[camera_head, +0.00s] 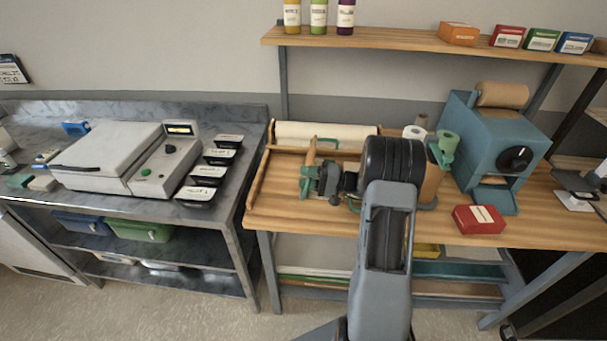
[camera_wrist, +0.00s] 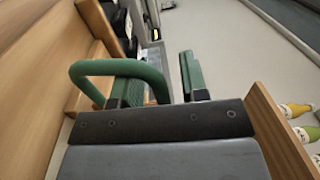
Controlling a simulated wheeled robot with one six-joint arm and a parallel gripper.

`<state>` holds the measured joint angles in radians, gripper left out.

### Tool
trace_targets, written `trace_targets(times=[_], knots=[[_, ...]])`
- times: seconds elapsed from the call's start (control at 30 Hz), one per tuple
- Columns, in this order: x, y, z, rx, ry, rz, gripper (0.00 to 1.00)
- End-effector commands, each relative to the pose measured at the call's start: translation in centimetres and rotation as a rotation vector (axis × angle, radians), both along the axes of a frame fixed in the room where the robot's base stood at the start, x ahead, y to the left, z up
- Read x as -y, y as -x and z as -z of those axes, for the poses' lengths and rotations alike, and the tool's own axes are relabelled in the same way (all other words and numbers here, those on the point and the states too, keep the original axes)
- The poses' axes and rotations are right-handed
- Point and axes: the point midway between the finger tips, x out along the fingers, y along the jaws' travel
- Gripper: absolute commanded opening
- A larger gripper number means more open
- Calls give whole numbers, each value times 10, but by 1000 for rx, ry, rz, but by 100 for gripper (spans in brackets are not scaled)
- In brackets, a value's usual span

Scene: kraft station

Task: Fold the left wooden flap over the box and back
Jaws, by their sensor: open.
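My gripper (camera_head: 308,181) is at the left part of the wooden bench, its green-padded fingers apart. In the wrist view my gripper (camera_wrist: 163,76) shows a gap between its fingers. A curved green handle (camera_wrist: 120,68) passes close around the left finger; I cannot tell whether they touch. A narrow wooden board (camera_head: 312,148), perhaps the flap, stands behind my gripper in the head view. A wooden side piece (camera_head: 259,168) runs along the bench's left end. No box under the flap can be made out; my arm hides part of this area.
A pale roll (camera_head: 325,133) lies at the back of the bench (camera_head: 285,213). A teal machine (camera_head: 495,140) and a red box (camera_head: 479,219) stand at the right. A metal table (camera_head: 110,205) with a grey appliance (camera_head: 105,155) is at the left. A shelf (camera_head: 385,37) hangs above.

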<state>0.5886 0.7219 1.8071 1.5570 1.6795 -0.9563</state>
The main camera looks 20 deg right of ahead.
Motion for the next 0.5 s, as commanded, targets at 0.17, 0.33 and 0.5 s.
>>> trace_targets(times=[0.17,0.33,0.5], knots=[[-8,-4,-1,-1,0,-1,40],[-10,-5,0,-1,0,0,40],[-10,-5,0,-1,0,0,38]])
